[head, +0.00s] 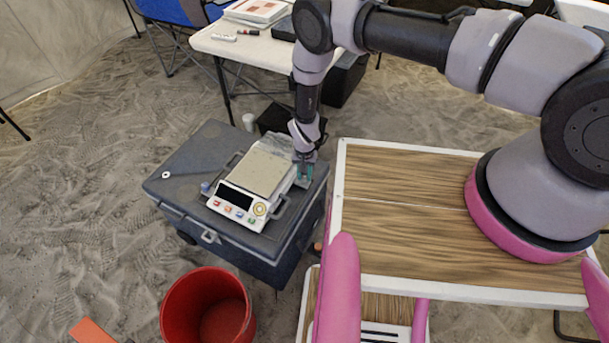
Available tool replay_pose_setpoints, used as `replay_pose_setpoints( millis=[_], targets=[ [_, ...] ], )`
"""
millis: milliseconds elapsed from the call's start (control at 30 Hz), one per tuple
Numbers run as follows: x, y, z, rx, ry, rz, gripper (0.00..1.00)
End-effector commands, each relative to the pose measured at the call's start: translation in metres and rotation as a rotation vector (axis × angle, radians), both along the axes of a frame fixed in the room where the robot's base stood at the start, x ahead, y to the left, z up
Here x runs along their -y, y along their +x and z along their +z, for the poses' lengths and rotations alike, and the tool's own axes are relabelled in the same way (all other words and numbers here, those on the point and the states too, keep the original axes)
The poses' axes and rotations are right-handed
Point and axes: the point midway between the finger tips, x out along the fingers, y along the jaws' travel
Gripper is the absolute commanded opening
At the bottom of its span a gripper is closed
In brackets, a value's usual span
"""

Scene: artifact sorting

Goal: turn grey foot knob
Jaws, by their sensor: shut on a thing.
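A white and beige balance (261,172) with a dark display and several coloured buttons sits on a grey lidded case (185,160). My gripper (304,181) reaches down at the balance's right side, near its right rear part. Its fingers are closed low beside the body, apparently on the grey foot knob, which they and the balance hide. A small bluish knob (206,187) shows at the balance's left side. A grey handle-like part (279,208) sticks out at its front right.
A red bucket (208,310) stands on the sand in front of the case. A white table (260,50) with papers stands behind. A small white cup (248,121) is behind the case. A small white ring (166,175) lies on the case lid's left part, which is otherwise mostly clear.

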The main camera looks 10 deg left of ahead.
Motion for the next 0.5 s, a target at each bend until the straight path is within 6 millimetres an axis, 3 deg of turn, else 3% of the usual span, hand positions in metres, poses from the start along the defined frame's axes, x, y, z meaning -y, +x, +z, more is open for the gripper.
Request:
replay_pose_setpoints(
  millis=[500],
  targets=[
    [-0.0005, 0.0004, 0.0001, 0.001, 0.001, -0.187, 0.00]
  ],
)
